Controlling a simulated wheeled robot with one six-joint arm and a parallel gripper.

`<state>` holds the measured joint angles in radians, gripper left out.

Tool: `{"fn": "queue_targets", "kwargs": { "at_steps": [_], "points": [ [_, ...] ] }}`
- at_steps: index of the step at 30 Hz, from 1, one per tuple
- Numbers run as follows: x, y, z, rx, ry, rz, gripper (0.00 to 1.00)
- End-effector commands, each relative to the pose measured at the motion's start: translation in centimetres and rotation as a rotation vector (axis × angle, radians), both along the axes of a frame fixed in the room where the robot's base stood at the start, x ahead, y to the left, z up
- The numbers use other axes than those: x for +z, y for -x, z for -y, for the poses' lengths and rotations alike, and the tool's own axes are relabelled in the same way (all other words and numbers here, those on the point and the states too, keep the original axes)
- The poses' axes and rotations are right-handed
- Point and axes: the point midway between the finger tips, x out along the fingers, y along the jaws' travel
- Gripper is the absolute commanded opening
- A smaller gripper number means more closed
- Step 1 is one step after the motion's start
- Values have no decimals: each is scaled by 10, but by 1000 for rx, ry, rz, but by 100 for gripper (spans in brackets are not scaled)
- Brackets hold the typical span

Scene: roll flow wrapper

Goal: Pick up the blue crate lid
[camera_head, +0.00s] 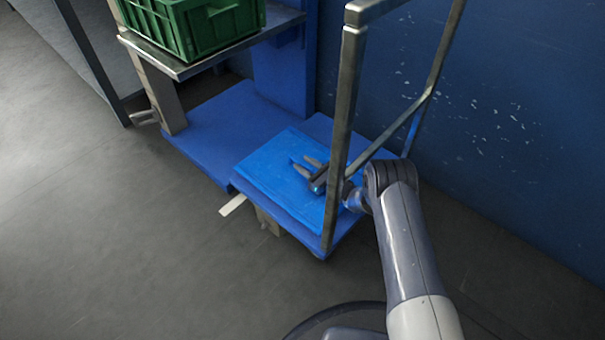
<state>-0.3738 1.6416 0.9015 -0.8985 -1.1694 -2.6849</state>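The blue crate lid (268,177) is a flat, bright blue panel lying on a low blue platform cart (340,232). My gripper (301,163) is over the lid's right part, reaching in past the cart's metal post. Its two dark fingers point left and stand apart with nothing visible between them. I cannot tell whether the fingers touch the lid. The post and my gripper hide part of the lid's right side.
A metal tube frame (345,120) rises from the cart, close to my arm. A green crate (200,22) stands on a metal shelf (178,64) at the upper left, above a blue base (218,135). A scuffed blue wall (520,130) is behind. The grey floor at left is clear.

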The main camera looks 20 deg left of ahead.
Motion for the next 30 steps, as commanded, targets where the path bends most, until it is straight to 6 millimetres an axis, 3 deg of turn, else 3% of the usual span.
{"fn": "queue_targets", "kwargs": {
  "at_steps": [12,30],
  "points": [
    [0,0,0,0,0,0,1],
    [1,0,0,0,-1,1,0]
  ]
}}
